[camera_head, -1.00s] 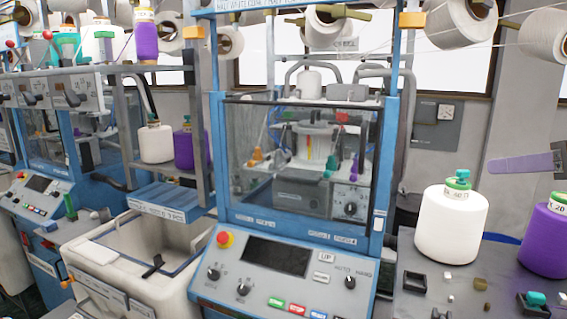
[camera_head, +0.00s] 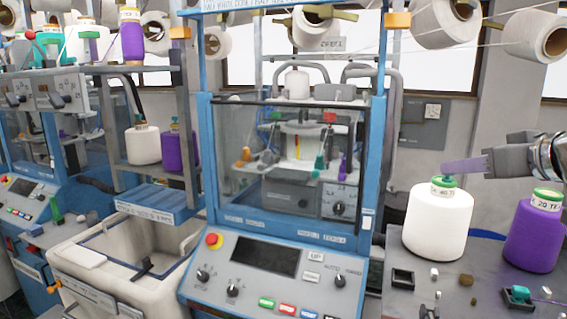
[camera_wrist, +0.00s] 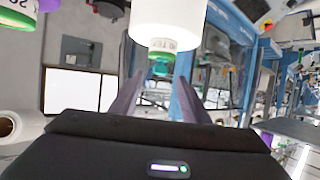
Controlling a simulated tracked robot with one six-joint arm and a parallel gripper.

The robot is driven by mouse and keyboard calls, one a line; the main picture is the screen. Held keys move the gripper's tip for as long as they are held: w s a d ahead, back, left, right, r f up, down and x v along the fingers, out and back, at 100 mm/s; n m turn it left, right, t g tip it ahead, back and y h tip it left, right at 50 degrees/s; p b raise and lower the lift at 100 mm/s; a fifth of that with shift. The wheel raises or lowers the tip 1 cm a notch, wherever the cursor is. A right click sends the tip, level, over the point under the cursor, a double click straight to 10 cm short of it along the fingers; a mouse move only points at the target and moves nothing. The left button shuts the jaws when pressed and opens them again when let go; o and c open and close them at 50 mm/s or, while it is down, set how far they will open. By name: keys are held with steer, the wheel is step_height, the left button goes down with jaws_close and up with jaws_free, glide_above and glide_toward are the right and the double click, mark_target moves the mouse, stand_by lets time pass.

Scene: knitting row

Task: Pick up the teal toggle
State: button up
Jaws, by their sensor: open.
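The gripper is open and holds nothing. Whether a finger touches the toggle cannot be told. Another teal piece (camera_head: 519,293) lies in a small black tray at the bench front.
A purple cone (camera_head: 535,232) stands just right of the white one, under my arm. Small blocks and a black tray (camera_head: 402,279) lie on the grey bench (camera_head: 455,300). The blue-framed knitting machine (camera_head: 212,150) with its glass front stands left of the bench.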

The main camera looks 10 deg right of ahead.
steer(key=shift+w+f, duration=0.1)
steer(key=shift+w, duration=0.1)
steer(key=shift+x, duration=2.6)
steer(key=shift+s+f, duration=0.1)
steer(key=shift+c, duration=0.2)
steer(key=c, duration=0.9)
